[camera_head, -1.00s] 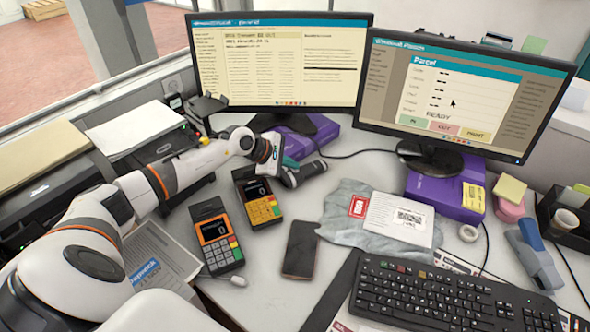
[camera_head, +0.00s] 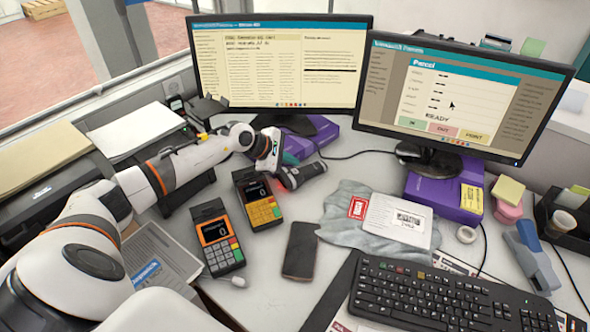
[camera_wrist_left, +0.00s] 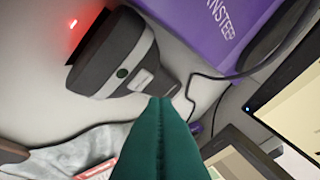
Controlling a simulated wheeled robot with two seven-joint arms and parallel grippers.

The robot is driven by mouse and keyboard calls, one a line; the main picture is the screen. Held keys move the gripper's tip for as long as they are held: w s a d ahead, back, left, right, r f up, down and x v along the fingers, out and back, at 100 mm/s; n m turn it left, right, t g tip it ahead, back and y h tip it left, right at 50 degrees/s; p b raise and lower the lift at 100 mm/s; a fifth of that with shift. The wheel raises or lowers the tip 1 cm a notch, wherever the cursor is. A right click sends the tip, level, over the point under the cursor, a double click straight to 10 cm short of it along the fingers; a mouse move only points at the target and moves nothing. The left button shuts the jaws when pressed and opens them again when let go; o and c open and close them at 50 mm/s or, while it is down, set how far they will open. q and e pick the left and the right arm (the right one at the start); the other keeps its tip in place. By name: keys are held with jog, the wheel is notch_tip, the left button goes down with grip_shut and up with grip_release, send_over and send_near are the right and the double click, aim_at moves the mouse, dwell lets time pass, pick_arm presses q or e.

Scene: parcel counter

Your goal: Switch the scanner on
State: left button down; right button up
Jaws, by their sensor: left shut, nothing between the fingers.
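The scanner (camera_head: 308,174) is a dark handheld unit lying on the counter in front of the left monitor's stand. In the left wrist view the scanner (camera_wrist_left: 108,58) shows a small round green button and a pale label on its body. A red light glows at its front end, and a red glow also shows in the head view. My left gripper (camera_head: 280,160) is beside the scanner. In the left wrist view its green fingers (camera_wrist_left: 160,102) are shut and empty, with the tips near the scanner's narrow end. I cannot tell whether they touch it. My right gripper is not in view.
Two card terminals (camera_head: 217,238) (camera_head: 259,199) stand in front of the scanner. A purple box (camera_head: 325,132) lies behind it, with a cable running nearby. A phone (camera_head: 300,250), a grey parcel (camera_head: 345,232) and a keyboard (camera_head: 440,300) lie to the front and right.

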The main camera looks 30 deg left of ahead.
aim_at(291, 172)
pick_arm(q)
notch_tip(291, 172, up, 6)
jog(key=p, duration=0.2)
jog(key=shift+p, duration=0.4)
